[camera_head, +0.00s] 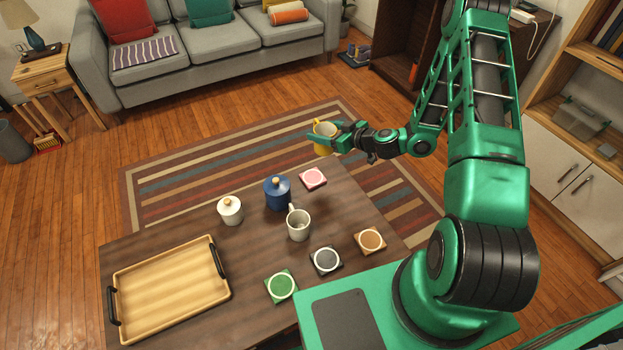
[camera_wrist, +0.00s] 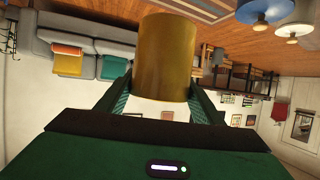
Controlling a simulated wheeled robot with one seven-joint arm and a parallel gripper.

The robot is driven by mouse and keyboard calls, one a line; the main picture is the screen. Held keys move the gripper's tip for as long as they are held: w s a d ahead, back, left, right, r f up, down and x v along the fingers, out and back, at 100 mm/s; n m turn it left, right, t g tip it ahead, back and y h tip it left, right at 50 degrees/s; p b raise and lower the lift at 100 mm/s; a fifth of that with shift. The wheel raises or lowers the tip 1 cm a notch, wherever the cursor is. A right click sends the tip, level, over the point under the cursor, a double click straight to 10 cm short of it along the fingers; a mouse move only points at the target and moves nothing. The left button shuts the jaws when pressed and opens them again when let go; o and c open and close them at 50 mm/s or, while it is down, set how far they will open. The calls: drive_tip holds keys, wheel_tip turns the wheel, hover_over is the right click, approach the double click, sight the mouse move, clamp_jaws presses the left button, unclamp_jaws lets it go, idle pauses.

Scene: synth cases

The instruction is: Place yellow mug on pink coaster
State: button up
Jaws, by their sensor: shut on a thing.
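A yellow mug (camera_head: 322,146) is held between the fingers of my gripper (camera_head: 325,141), up in the air near the table's far right edge. In the wrist view the mug (camera_wrist: 162,55) fills the space between the two green fingers of my gripper (camera_wrist: 160,95). The pink coaster (camera_head: 313,178) lies on the dark wooden table (camera_head: 175,225) near its far edge. In the head view it appears just below the mug, with a gap between them. The coaster's top is bare.
A blue jar (camera_head: 278,192) stands left of the pink coaster. A white jar (camera_head: 230,210) and a grey-white mug (camera_head: 299,226) are nearby. Brown (camera_head: 370,240), black (camera_head: 326,260) and green (camera_head: 281,286) coasters lie nearer. A wooden tray (camera_head: 170,290) takes up the left side.

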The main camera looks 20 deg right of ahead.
drive_tip(key=shift+y, duration=0.3)
drive_tip(key=shift+w+a+f, duration=0.45)
drive_tip(key=shift+a+f, duration=0.1)
drive_tip(key=shift+f, duration=2.35)
drive_tip(key=shift+w+a+f, duration=0.5)
drive_tip(key=shift+a+f, duration=0.1)
drive_tip(key=shift+f, duration=2.25)
drive_tip(key=shift+w+a+f, duration=0.45)
drive_tip(key=shift+a+f, duration=0.1)
drive_tip(key=shift+f, duration=2.35)
drive_tip(key=shift+f, duration=0.1)
drive_tip(key=o, duration=1.2)
drive_tip(key=shift+o, duration=0.2)
